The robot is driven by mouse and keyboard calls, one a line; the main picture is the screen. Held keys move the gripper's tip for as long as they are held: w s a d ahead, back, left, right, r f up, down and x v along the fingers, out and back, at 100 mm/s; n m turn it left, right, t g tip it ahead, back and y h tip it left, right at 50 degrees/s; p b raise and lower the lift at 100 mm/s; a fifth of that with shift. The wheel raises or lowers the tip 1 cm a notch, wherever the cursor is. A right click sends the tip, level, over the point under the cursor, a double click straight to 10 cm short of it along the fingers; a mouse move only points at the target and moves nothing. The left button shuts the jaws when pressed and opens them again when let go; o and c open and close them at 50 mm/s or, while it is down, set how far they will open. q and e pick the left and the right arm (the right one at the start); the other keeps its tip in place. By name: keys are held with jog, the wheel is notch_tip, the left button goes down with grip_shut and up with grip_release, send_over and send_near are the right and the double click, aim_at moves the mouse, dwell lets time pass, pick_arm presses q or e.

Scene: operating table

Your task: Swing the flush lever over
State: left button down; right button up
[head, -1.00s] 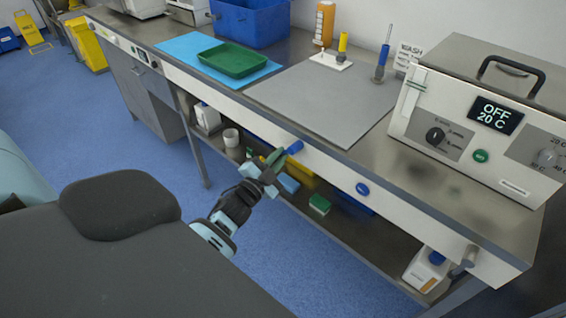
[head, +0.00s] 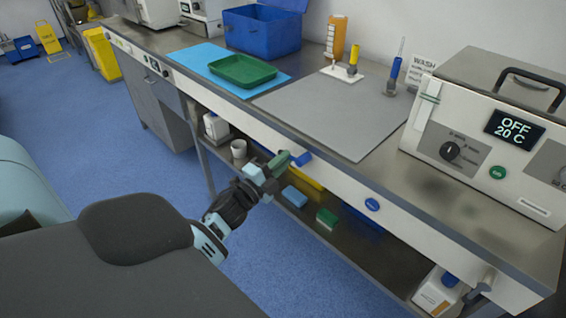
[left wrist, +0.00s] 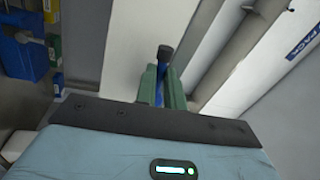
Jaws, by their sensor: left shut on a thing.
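The flush lever is a small blue handle (head: 302,158) on the white front panel of the bench. My left gripper (head: 281,160) has green fingers and reaches it from the left, below the bench top's edge. In the left wrist view the fingers (left wrist: 163,88) are shut around the blue lever, whose darker end (left wrist: 165,53) sticks out beyond them. The fingers hide part of the lever in both views. My right gripper is not in view.
The lower shelf (head: 345,240) holds boxes, a cup and bottles. A grey mat (head: 330,110), a green tray (head: 243,70) and an OFF-display machine (head: 480,140) stand on the bench.

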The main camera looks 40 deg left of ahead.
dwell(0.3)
pick_arm(q)
jog(key=c, duration=1.5)
grip_release()
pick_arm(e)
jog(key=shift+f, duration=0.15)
pick_arm(q)
jog(key=s+f, duration=0.1)
jog(key=s, duration=0.6)
jog(key=shift+s+a+f+b, duration=0.2)
jog(key=shift+s+b, duration=0.2)
jog(key=shift+b, duration=0.05)
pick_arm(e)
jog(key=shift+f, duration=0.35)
